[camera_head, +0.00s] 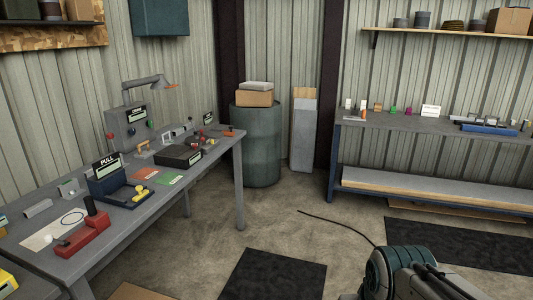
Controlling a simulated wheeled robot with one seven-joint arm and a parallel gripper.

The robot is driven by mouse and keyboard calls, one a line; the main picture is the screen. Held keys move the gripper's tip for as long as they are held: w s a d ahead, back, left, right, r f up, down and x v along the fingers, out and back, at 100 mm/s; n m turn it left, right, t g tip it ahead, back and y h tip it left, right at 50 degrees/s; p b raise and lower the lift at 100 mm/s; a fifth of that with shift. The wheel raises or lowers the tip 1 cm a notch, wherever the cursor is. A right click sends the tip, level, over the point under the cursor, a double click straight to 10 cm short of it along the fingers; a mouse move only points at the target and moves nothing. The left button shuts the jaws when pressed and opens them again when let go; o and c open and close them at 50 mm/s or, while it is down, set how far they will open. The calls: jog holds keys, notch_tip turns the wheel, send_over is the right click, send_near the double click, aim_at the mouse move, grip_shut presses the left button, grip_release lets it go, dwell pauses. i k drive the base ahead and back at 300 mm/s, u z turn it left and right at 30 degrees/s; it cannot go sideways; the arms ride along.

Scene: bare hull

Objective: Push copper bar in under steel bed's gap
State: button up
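I cannot pick out the copper bar or the steel bed with certainty; the small things on both benches are too small to tell apart. The right workbench (400,124) carries a row of small coloured pieces, with a low grey and blue fixture (490,128) at its right end. The left workbench (130,227) carries several devices, among them a dark box marked PULL (106,182) and a red lever device (84,236). Part of my arm shows at the lower right. My gripper's fingers are not in view.
A green drum (258,145) with boxes on top stands in the corner, beside a tall grey bin (303,135). Dark mats (272,276) lie on the concrete floor. A shelf (450,32) hangs above the right bench.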

aim_at(225, 132)
jog(key=u, duration=0.25)
jog(key=i, duration=1.65)
jog(key=u, duration=0.3)
jog(key=i, duration=2.1)
jog(key=u, duration=0.15)
